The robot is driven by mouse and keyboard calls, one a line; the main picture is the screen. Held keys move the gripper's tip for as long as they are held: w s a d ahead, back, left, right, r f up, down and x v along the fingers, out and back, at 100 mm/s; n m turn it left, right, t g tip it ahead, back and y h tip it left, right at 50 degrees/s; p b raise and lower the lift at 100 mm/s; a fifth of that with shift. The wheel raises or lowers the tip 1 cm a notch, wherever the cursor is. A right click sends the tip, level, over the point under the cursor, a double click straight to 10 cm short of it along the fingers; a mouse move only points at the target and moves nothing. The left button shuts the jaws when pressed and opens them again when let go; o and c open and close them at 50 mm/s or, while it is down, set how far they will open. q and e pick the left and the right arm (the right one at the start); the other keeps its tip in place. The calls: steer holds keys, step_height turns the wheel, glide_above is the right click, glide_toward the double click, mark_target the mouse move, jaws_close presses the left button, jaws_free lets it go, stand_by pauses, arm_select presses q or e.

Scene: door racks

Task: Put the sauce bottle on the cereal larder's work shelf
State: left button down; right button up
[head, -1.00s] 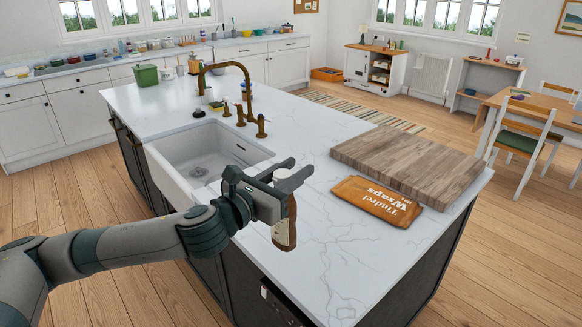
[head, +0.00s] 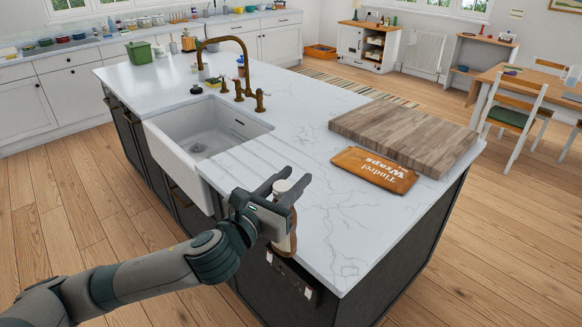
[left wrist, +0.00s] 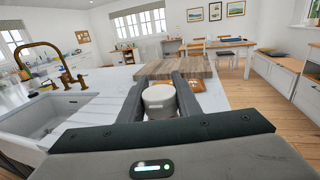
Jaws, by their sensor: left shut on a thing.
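The sauce bottle (head: 289,243) is brown with a pale cap and hangs upright in my left gripper (head: 289,187) at the near edge of the island. The gripper's two fingers are shut around its upper part. In the left wrist view the bottle's white cap (left wrist: 159,97) sits between the fingers of my left gripper (left wrist: 160,91). The bottle's middle is partly hidden by the gripper in the head view. My right gripper is not in view. I cannot make out a cereal larder for certain.
The white island worktop (head: 320,215) holds a sink (head: 205,140), a brass tap (head: 240,65), a wooden board (head: 405,137) and an orange wraps packet (head: 375,169). A small white cabinet (head: 368,48) stands at the back. A dining table and chairs (head: 515,108) are at right. Wooden floor lies clear at left.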

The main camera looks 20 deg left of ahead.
arm_select(q)
steer(key=s+a+f+n+y, duration=0.3)
steer(key=s+f+y, duration=0.2)
steer(key=f, duration=0.3)
steer(key=shift+s+a+f+t, duration=0.25)
steer(key=shift+s+a+t, duration=0.05)
steer(key=shift+s, duration=0.25)
steer(key=shift+a, duration=0.1)
steer(key=shift+s+a, duration=0.1)
steer(key=shift+a, duration=0.2)
